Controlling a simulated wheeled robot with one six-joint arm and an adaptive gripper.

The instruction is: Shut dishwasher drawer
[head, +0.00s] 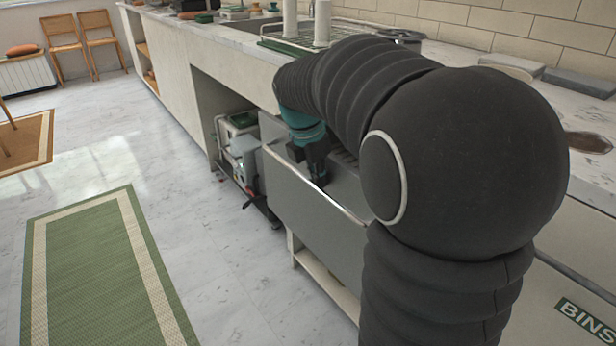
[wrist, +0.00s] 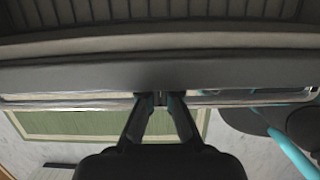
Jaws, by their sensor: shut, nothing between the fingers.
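The dishwasher drawer (head: 318,228) is pulled out from under the counter, its grey front panel standing away from the cabinet. Its bright top edge also crosses the wrist view as a metal strip (wrist: 65,104). My gripper (head: 319,182) is at this top edge, pointing down, with my dark arm reaching over the counter side. In the wrist view my gripper (wrist: 160,98) has its fingertips together at the strip, with nothing seen between them. I cannot tell whether they touch the panel. My arm hides the right part of the drawer and much of its inside.
The marble counter (head: 240,38) runs above the drawer, with a green-edged rack and white cylinders on it. An open bay with machines (head: 238,150) lies left of the drawer. A green rug (head: 95,265) lies on the clear floor. A BINS label (head: 586,322) is at lower right.

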